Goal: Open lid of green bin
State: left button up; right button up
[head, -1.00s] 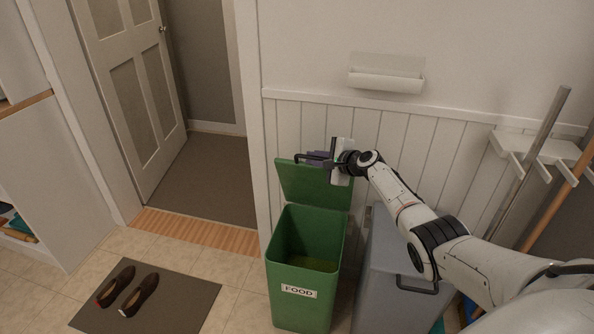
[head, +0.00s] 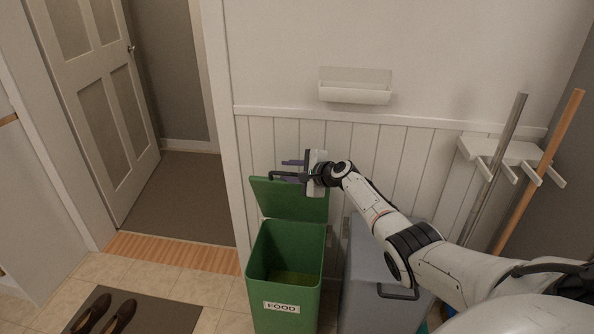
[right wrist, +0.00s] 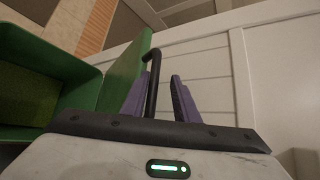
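The green bin (head: 302,290) with a FOOD label stands on the floor against the panelled wall. Its lid (head: 288,204) is raised nearly upright at the back, leaving the inside exposed. My right gripper (head: 287,169) is at the top edge of the lid, by the black lid handle (head: 283,175). In the right wrist view the purple fingers (right wrist: 160,88) are spread apart. The black handle (right wrist: 153,80) runs between them, close to the left finger, with a gap to the right one. My left gripper is not in view.
A grey bin (head: 380,275) stands right of the green one, under my right arm. A wall rack (head: 500,150) holds long poles at the right. A white wall holder (head: 355,88) is above. A doorway with an open door (head: 95,100) and a mat with shoes (head: 118,318) are left.

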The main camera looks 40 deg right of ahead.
jog(key=shift+s+p, duration=0.35)
jog(key=shift+s, duration=0.15)
jog(key=p+v, duration=0.4)
jog(key=v, duration=0.5)
jog(key=shift+d+r, duration=0.2)
jog(key=shift+r, duration=0.1)
jog(key=s+a+f+n+g+y, duration=0.1)
jog(key=s+a+f+n+g, duration=0.2)
jog(key=s+a+f+n, duration=1.45)
jog(key=s+a+n, duration=0.2)
jog(key=s+a, duration=0.4)
jog(key=s+a+f+n+g+y, duration=0.1)
jog(key=s+a+f+n, duration=0.1)
jog(key=s+a+n, duration=0.3)
jog(key=s+a, duration=0.4)
jog(key=a, duration=0.3)
jog(key=shift+s+a+g, duration=0.3)
jog(key=shift+a, duration=0.1)
